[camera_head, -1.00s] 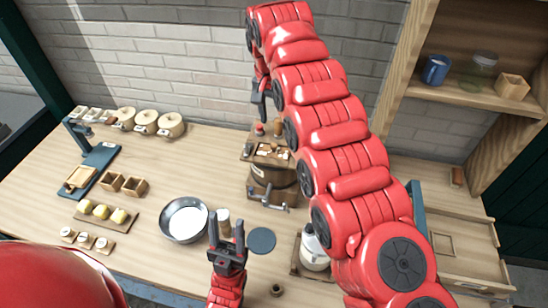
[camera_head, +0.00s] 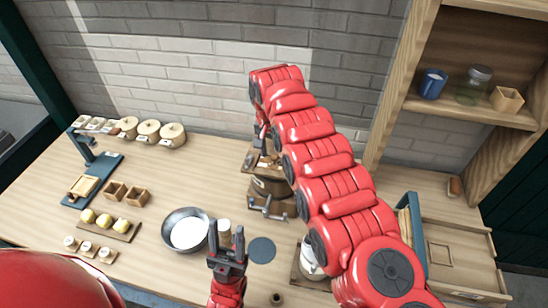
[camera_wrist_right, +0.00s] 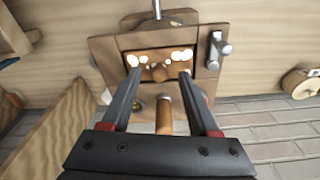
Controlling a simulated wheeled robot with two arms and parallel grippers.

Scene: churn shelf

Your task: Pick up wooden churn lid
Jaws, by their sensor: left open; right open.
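The wooden churn (camera_head: 270,190) stands at the back middle of the table, with a metal crank on its front. Its square wooden top (camera_head: 262,160), where the lid would be, is partly hidden by my right arm. In the right wrist view the square top (camera_wrist_right: 100,55) shows pale lumps in its middle, and a brown wooden peg stands between my fingers; I cannot tell the lid's exact outline. My right gripper (camera_wrist_right: 159,78) is open over the top, with nothing clearly gripped. My left gripper (camera_head: 227,243) is open and empty above the table's front.
A metal bowl (camera_head: 172,238) and a dark round disc (camera_head: 262,250) lie near my left gripper. Round wooden boxes (camera_head: 172,134) stand at the back left. A wooden shelf (camera_head: 470,112) with a blue mug (camera_head: 432,84) and a jar is at right.

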